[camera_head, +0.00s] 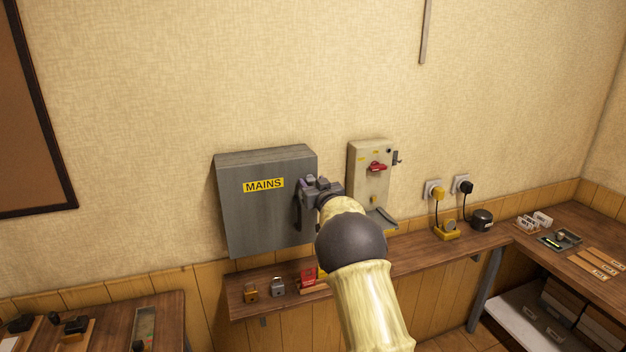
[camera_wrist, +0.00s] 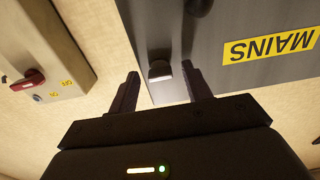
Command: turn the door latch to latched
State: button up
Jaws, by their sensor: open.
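The grey cabinet (camera_head: 262,222) marked MAINS hangs on the wall with its door shut. In the wrist view its door (camera_wrist: 240,80) appears upside down. A small dark piece with a pale end, apparently the door latch (camera_wrist: 160,70), sits near the door's edge. My gripper (camera_wrist: 160,69) is open, with one finger on each side of this piece in the picture; contact cannot be told. In the head view my gripper (camera_head: 318,188) is at the cabinet's right edge and hides the latch. The latch's turned position is unclear.
A dark handle (camera_head: 299,212) stands out from the cabinet front. A beige switch box (camera_head: 369,163) with a red rotary handle (camera_head: 376,167) is close on the right.

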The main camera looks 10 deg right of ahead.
jog(key=shift+w, duration=0.25)
jog(key=c, duration=1)
